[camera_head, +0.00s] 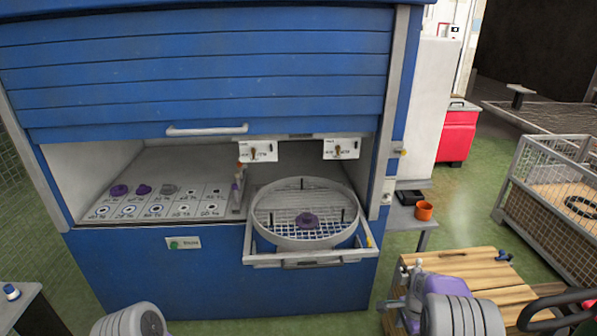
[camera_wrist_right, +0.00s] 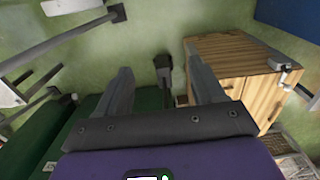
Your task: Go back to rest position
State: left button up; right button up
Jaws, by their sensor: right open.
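My right gripper (camera_wrist_right: 158,78) is open, its two dark fingers spread and nothing between them in the right wrist view. In the head view my right arm is low at the bottom right, beside the wooden-topped cabinet (camera_head: 478,262); whether they touch cannot be told. Only a grey ribbed part of my left arm shows at the bottom left, and the left gripper is out of view. A round turntable (camera_head: 262,228) sits on a pulled-out tray at the blue cabinet (camera_head: 160,275), with a purple piece (camera_head: 307,221) on it.
Purple and grey pieces lie on the marked board (camera_head: 150,208) inside the cabinet. An orange cup (camera_head: 424,210) stands on a small side table. A wire cage (camera_head: 545,210) is at the right. The wooden cabinet also shows in the right wrist view (camera_wrist_right: 235,65). Green floor lies between.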

jog(key=s+a+f+n+y, duration=0.1)
jog(key=s+a+f+n, duration=0.25)
jog(key=f, duration=0.25)
jog(key=s+a+f+n+b, duration=0.1)
jog(key=s+a+f+n, duration=0.1)
jog(key=s+a+f, duration=0.3)
jog(key=s+a+f+n+y, duration=0.1)
jog(key=s+f+n, duration=0.2)
jog(key=f, duration=0.4)
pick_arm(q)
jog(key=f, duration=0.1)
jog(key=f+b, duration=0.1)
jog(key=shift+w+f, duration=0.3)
pick_arm(e)
jog(key=s+a+f+n+y, duration=0.1)
jog(key=s+a+n+y, duration=0.1)
jog(key=s+a+n, duration=0.4)
jog(key=s+a, duration=0.4)
jog(key=shift+s+a+f+t, duration=0.15)
jog(key=shift+a+f+t, duration=0.15)
jog(key=shift+f, duration=0.1)
